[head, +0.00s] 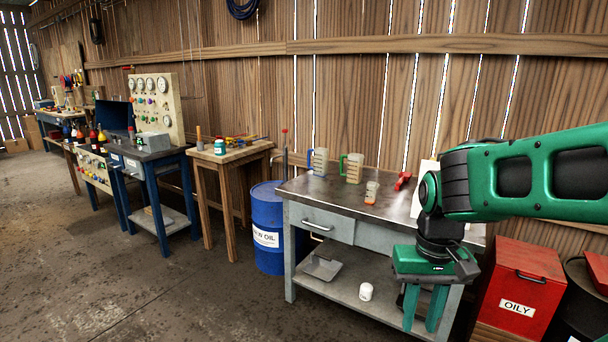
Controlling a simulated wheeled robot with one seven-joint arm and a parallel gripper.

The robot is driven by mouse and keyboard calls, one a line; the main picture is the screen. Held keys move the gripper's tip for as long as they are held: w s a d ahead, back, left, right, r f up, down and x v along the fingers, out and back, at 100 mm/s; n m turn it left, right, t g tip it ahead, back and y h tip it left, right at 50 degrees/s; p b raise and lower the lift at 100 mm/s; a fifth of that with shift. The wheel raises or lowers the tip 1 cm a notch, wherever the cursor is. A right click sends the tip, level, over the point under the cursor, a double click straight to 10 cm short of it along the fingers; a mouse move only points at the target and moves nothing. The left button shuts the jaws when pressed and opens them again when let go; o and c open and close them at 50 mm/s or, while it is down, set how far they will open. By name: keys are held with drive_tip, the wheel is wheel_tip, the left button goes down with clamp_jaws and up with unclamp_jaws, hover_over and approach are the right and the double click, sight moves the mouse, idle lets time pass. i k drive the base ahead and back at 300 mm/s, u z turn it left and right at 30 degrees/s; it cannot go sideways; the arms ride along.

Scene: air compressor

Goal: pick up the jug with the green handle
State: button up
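The jug with the green handle (355,168) stands upright at the back of the metal workbench (322,195), against the plank wall. It is clear and its handle points left. A similar jug with a blue handle (320,162) stands to its left. My gripper (424,308) hangs at the right, in front of the workbench, with its fingers pointing down and below the level of the top. The green fingers are apart with nothing visible between them. My gripper is well away from the jug, which is in full view.
A small beaker with orange contents (371,193) stands in front of the jug, and a red tool (402,181) lies to the right. A blue oil drum (267,230) stands left of the bench, a red bin (518,295) right. The floor at left is clear.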

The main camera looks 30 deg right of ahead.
sight(353, 176)
drive_tip(key=u, duration=0.2)
drive_tip(key=i, duration=3.4)
drive_tip(key=z, duration=2.7)
